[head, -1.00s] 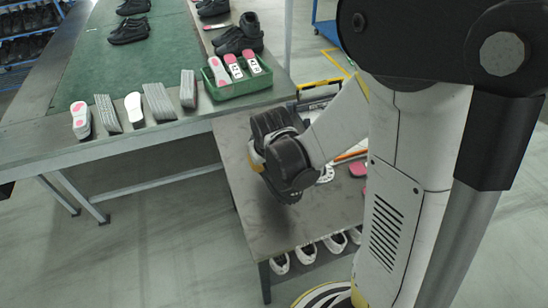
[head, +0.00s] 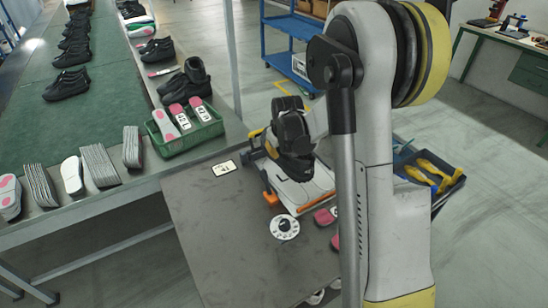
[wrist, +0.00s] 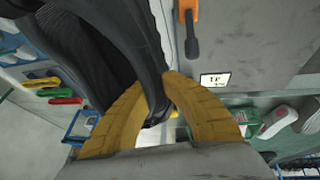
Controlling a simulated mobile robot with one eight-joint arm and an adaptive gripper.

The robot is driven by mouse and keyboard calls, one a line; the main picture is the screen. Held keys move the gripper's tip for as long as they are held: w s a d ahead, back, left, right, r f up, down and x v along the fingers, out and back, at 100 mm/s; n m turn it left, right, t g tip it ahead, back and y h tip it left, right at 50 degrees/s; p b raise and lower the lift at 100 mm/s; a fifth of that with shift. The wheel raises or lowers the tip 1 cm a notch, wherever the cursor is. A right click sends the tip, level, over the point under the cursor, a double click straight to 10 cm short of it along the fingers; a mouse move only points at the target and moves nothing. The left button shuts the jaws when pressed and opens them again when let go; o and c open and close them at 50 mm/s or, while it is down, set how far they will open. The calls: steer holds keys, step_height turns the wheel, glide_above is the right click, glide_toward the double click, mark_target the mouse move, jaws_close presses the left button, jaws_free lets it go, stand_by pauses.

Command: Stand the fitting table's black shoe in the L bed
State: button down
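My gripper (wrist: 160,110) has its two yellow fingers on either side of a black edge of the black shoe (wrist: 90,40). The shoe fills the upper left of the wrist view, and its tip and underside are partly out of sight. In the head view, my dark wrist covers most of the grip, and black shapes there (head: 297,168) are hard to separate from it. They are above a white and grey fixture (head: 305,190) with orange parts on the low table. The bed letters are not readable, and contact with a bed cannot be told.
A small printed card (head: 223,168) and a white disc (head: 284,227) lie on the grey low table (head: 215,225). A green crate (head: 200,132) of pink and white insoles stands at the bench edge. A blue tray (head: 440,180) with yellow items is at right.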

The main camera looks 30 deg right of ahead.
steer(key=shift+w, duration=0.2)
steer(key=shift+s+f+b, duration=0.25)
steer(key=shift+f+b, duration=0.15)
steer(key=shift+f, duration=0.1)
steer(key=shift+f+b, duration=3.75)
steer(key=shift+f, duration=1.5)
steer(key=c, duration=1.5)
jaws_free()
steer(key=shift+c, duration=0.2)
steer(key=shift+r, duration=0.15)
steer(key=shift+r+p, duration=3.3)
steer(key=shift+r, duration=1.6)
